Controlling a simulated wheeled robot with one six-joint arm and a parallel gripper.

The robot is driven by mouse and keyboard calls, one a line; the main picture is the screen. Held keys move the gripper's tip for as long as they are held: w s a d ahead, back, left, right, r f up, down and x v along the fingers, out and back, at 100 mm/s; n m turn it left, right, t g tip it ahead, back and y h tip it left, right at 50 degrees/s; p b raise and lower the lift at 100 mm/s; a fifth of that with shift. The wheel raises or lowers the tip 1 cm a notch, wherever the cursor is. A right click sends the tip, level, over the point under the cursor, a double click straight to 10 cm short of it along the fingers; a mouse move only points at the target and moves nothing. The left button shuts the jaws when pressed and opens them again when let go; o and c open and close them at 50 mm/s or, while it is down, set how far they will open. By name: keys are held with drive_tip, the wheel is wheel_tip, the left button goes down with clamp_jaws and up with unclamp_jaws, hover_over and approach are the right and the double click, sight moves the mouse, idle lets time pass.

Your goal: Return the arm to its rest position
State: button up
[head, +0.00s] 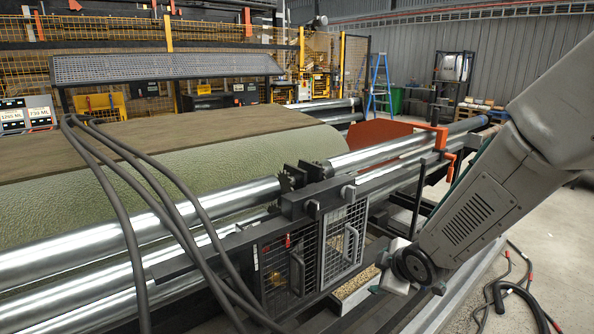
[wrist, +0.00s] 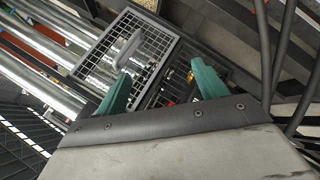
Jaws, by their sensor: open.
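My gripper (wrist: 160,68) is open, its two teal fingers spread with nothing between them. In the wrist view it points at a wire-mesh guard door (wrist: 150,45) with a grey handle (wrist: 128,48); I cannot tell the exact distance. In the head view my arm (head: 480,215) comes down from the upper right, its wrist end low beside the machine frame. The same mesh door (head: 342,243) stands to the left of that wrist end. The fingers are hardly visible in the head view.
Steel rollers (head: 235,197) and a green turf roll (head: 230,158) fill the left and middle. Dark cables (head: 125,215) hang in front of them. More cables (head: 515,295) lie on the floor at lower right. An orange-red panel (head: 375,133) stands behind the rollers.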

drive_tip(key=s+d+r+m+g+h, duration=0.2)
drive_tip(key=s+d+r+m+g, duration=0.1)
drive_tip(key=s+m, duration=0.3)
drive_tip(key=s+d+r+m+g+h, duration=0.1)
drive_tip(key=s+d+r+m+g, duration=0.2)
drive_tip(key=s, duration=0.6)
drive_tip(key=s+r+m, duration=0.2)
drive_tip(key=s+r, duration=0.3)
drive_tip(key=s, duration=0.3)
drive_tip(key=s+r+m+g+y, duration=0.1)
drive_tip(key=s+r+m, duration=0.2)
drive_tip(key=s+r, duration=0.2)
drive_tip(key=shift+s+a+r, duration=0.25)
drive_tip(key=shift+s+r, duration=0.15)
drive_tip(key=shift+s, duration=1.3)
